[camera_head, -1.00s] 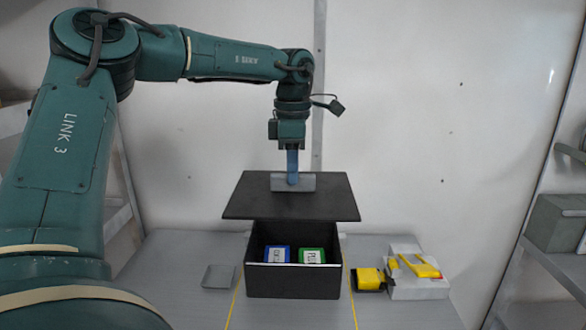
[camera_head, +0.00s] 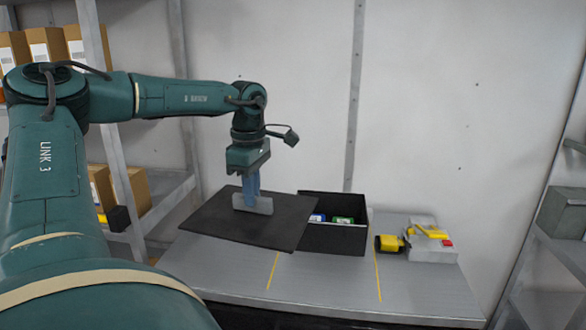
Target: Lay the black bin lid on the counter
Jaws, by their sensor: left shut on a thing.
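The black bin lid (camera_head: 240,222) is a flat dark panel with a grey upright handle (camera_head: 258,206). My left gripper (camera_head: 253,200) is shut on that handle and holds the lid, slightly tilted, over the left part of the grey counter (camera_head: 330,289). From this view I cannot tell whether the lid touches the counter. The black bin (camera_head: 337,239) stands open to the right of the lid, and the lid's right edge hides its left front part. A blue-labelled item (camera_head: 317,218) and a green-labelled item (camera_head: 343,220) show inside it. My right gripper is not in view.
A yellow and black object (camera_head: 388,243) and a grey box with yellow parts (camera_head: 431,246) stand right of the bin. Yellow lines (camera_head: 377,277) mark the counter. Shelves with cardboard boxes (camera_head: 40,45) are at the left. The counter's front middle is clear.

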